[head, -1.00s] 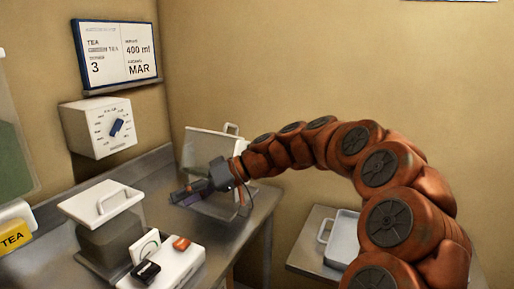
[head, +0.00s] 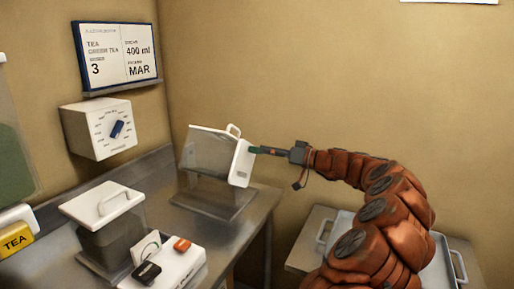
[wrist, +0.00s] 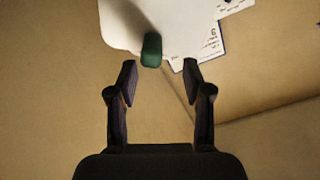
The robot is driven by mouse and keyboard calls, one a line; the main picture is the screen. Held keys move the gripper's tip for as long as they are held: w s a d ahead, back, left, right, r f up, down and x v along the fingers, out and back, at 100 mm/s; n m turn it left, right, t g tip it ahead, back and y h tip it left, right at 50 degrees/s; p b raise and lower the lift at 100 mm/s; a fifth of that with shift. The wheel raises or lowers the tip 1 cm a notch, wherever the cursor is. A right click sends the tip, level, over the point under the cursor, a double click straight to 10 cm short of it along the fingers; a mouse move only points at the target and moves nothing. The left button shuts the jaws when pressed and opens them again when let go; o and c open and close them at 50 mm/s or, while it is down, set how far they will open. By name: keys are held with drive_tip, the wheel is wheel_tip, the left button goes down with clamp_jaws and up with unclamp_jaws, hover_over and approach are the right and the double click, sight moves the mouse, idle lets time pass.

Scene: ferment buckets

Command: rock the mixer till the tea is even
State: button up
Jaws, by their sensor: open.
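The mixer (head: 208,152) is a clear, white-ended box with a handle on top. It sits tilted on a grey stand at the back of the counter. A green knob (head: 254,150) sticks out of its white right end; it also shows in the wrist view (wrist: 151,50). My gripper (head: 266,151) is at that end, pointing left at the knob. In the wrist view my gripper (wrist: 159,68) is open, with the knob just ahead of the fingertips, a little left of centre. I cannot tell how even the tea inside is.
A lidded bucket (head: 105,222) and a white box with black and orange buttons (head: 165,270) stand in front on the steel counter (head: 225,232). A dial box (head: 100,128) and a sign (head: 115,53) hang on the wall. A tray (head: 449,252) is at the right.

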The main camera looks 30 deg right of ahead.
sight(257, 148)
drive_tip(key=shift+p+x, duration=0.45)
drive_tip(key=shift+x, duration=1.9)
drive_tip(key=shift+c, duration=0.4)
drive_tip(key=shift+a, duration=0.1)
clamp_jaws()
